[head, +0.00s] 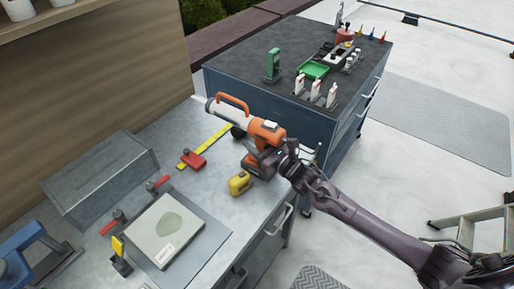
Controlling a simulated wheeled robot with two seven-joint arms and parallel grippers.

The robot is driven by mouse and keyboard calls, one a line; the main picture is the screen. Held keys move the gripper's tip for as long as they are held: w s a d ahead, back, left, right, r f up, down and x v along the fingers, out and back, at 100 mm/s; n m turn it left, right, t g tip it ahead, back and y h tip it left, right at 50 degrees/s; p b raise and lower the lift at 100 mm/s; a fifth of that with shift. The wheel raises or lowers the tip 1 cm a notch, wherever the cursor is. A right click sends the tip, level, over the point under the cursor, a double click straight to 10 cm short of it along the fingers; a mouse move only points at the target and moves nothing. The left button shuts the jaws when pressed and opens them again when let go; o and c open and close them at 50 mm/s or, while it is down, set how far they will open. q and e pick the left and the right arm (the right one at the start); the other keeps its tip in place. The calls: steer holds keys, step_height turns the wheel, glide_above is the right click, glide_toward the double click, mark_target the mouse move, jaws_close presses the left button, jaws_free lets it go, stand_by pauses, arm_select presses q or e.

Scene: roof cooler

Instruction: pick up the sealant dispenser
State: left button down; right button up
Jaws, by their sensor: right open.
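The sealant dispenser (231,116) is orange and white, with a long pale barrel, an orange loop on top and an orange rear body. It is at the right end of the grey workbench (214,205), close to the dark cabinet. My right gripper (268,157) is open at the dispenser's lower rear, by its grip. The gripper and wrist hide part of the grip, so I cannot tell whether the fingers touch it. My left gripper is not in view.
A yellow tape measure (240,183) sits close by on the bench. A red-and-yellow clamp (193,159), a grey box (100,177) and a pale slab (165,229) lie further left. The dark cabinet (262,103) carries white bottles (315,92) and a green tray (314,69).

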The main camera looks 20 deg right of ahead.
jaws_close()
stand_by(1.3)
steer(key=shift+w+r, duration=0.1)
steer(key=shift+r, duration=0.1)
